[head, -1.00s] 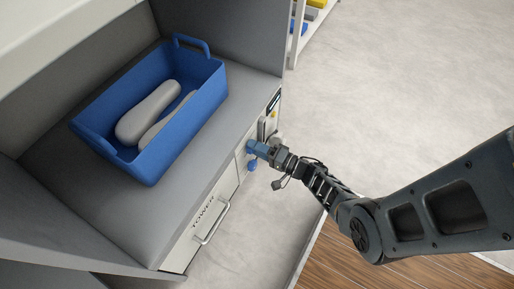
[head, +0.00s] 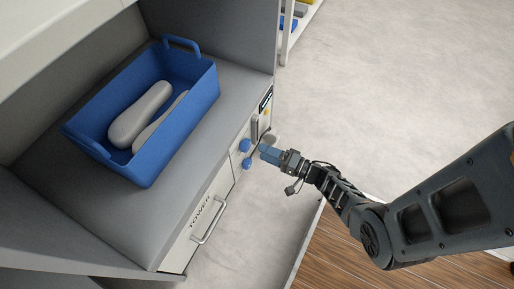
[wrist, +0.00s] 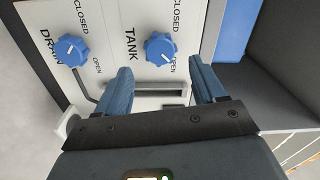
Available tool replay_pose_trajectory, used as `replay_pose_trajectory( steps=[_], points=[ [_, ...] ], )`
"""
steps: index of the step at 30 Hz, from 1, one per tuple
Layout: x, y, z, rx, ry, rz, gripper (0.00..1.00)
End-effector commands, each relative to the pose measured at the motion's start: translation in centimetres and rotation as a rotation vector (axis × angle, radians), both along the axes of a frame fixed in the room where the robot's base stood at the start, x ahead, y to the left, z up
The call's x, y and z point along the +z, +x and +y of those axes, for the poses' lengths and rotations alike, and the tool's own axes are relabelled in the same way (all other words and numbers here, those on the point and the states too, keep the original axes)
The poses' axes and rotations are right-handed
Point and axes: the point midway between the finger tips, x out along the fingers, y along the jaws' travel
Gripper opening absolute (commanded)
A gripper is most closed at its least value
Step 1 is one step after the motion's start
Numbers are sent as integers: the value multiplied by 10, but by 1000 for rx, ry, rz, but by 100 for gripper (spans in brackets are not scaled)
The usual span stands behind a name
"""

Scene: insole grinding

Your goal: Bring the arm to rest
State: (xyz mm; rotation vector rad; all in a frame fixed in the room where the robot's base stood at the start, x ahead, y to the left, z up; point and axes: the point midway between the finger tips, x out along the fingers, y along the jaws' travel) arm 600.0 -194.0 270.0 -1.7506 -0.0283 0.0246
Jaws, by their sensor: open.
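My gripper (head: 266,153) is open and empty in the head view, with blue fingers just off the front panel of the grey machine (head: 215,190). In the wrist view my gripper (wrist: 160,82) shows two blue fingers spread apart, with the white panel between and beyond them. Two blue knobs sit on this panel: the TANK knob (wrist: 160,48) and the DRAIN knob (wrist: 70,50), each with CLOSED and OPEN labels. The fingers are apart from both knobs.
A blue basket (head: 150,165) holding two pale insole-shaped pieces (head: 139,114) stands on the machine's grey shelf. Below is a TOWER drawer with a handle (head: 212,220). A shelf rack (head: 290,30) stands at the back. The floor to the right is open.

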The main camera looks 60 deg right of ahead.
Motion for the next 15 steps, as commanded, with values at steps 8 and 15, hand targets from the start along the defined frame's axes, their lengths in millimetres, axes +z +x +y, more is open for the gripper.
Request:
replay_pose_trajectory(
  steps=[8,15],
  points=[
    [0,-17,0,1,-1,0,69],
    [0,-17,0,1,-1,0,69]
  ],
)
